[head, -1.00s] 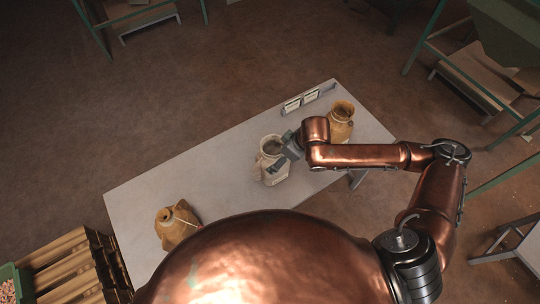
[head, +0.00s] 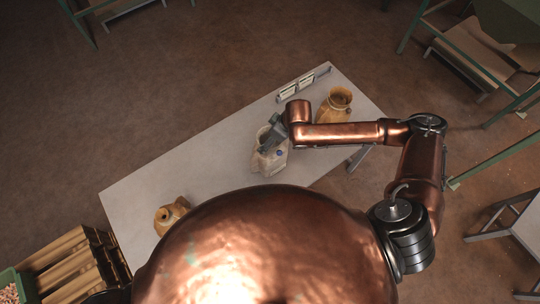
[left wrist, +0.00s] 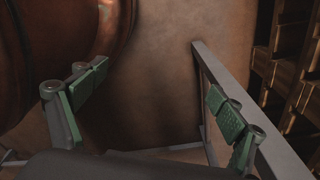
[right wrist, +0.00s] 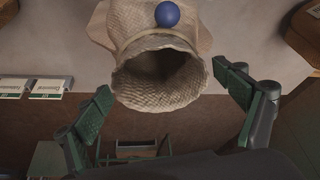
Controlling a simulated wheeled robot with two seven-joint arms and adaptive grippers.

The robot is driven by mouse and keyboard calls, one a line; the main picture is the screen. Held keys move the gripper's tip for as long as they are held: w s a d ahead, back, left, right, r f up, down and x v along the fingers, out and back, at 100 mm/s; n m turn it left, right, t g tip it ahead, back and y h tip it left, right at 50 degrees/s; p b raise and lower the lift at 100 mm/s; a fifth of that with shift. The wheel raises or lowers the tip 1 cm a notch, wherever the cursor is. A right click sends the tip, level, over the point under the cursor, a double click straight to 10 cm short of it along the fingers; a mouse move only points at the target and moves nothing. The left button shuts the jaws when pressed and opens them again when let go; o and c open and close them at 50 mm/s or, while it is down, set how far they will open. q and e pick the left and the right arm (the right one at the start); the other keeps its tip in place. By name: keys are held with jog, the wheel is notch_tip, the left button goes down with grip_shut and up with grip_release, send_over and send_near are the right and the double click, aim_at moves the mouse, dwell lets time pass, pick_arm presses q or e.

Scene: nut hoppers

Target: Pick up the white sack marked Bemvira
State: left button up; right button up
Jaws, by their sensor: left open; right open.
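A white sack (head: 268,160) stands on the table among two tan sacks. Its open mouth shows large in the right wrist view (right wrist: 160,78), with a blue ball (right wrist: 167,14) at its neck. No marking on it can be read. My right gripper (head: 274,133) is at the sack's mouth in the head view. In the right wrist view its fingers (right wrist: 166,104) are open, one on each side of the mouth, apart from it. My left gripper (left wrist: 152,92) is open and empty beside the table's edge, below my copper body; the head view does not show it.
The grey table (head: 190,165) also holds a tan sack (head: 335,104) at the right and another (head: 171,214) at the left. White cards in a holder (head: 302,84) line the back edge. Wooden pallets (head: 75,262) and a green crate (head: 10,284) stand at lower left.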

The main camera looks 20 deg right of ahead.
jog(key=shift+f, duration=0.2)
jog(key=c, duration=1.2)
pick_arm(q)
jog(key=shift+w, duration=0.65)
pick_arm(e)
jog(key=c, duration=0.5)
